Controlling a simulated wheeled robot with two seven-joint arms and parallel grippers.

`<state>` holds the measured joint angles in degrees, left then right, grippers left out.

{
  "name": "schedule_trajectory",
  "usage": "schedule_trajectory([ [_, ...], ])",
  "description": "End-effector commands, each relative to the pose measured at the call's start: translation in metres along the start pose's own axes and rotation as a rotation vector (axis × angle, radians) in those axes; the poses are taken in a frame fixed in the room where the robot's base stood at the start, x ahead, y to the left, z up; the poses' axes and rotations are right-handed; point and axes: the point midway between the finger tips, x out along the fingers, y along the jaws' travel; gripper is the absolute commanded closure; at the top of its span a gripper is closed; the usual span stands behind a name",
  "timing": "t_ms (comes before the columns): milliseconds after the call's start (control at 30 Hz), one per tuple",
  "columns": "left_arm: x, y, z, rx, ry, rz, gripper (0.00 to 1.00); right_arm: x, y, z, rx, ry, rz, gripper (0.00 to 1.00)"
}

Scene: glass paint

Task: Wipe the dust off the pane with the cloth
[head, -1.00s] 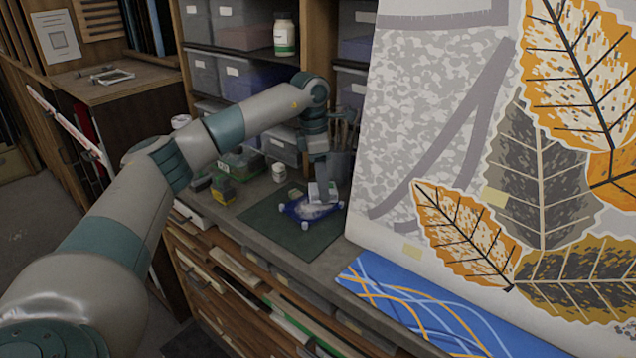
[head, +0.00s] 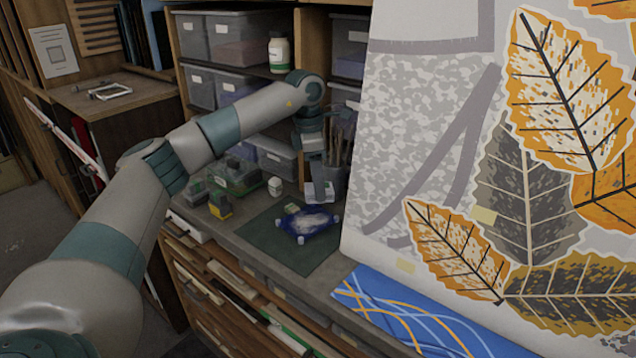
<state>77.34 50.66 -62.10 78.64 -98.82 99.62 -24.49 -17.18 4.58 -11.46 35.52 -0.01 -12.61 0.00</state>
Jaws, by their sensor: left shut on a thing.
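The pane (head: 292,226) is a small blue sheet with a whitish dust patch (head: 313,221) over its middle. It lies on a dark green mat (head: 263,240), with small pale pegs around its edge. My left gripper (head: 318,180) reaches down from above, just beyond the far edge of the pane. It is shut on a pale grey-white cloth (head: 320,193), which hangs between the gripper and the far side of the pane. I cannot tell whether the cloth touches anything. My right gripper is out of view.
A holder with brushes (head: 338,178) stands close behind the gripper. A small white jar (head: 275,186), a yellow-black block (head: 220,206) and a green box (head: 235,176) stand to the left. A large leaf-patterned panel (head: 420,150) fills the right. The mat's near part is clear.

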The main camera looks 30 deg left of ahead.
Motion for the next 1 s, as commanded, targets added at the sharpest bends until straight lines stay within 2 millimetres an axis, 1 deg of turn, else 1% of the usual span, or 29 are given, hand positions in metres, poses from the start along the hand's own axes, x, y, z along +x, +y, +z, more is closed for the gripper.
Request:
schedule_trajectory([
  [200,-0.018,0.0,0.003,0.0,-0.002,0.001,0.72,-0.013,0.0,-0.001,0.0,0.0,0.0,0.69],
  [367,-0.028,0.0,0.004,0.0,-0.002,0.001,0.72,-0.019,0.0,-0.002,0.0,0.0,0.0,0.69],
  [1000,-0.028,0.0,0.004,0.0,-0.001,0.0,0.72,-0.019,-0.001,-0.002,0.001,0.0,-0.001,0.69],
])
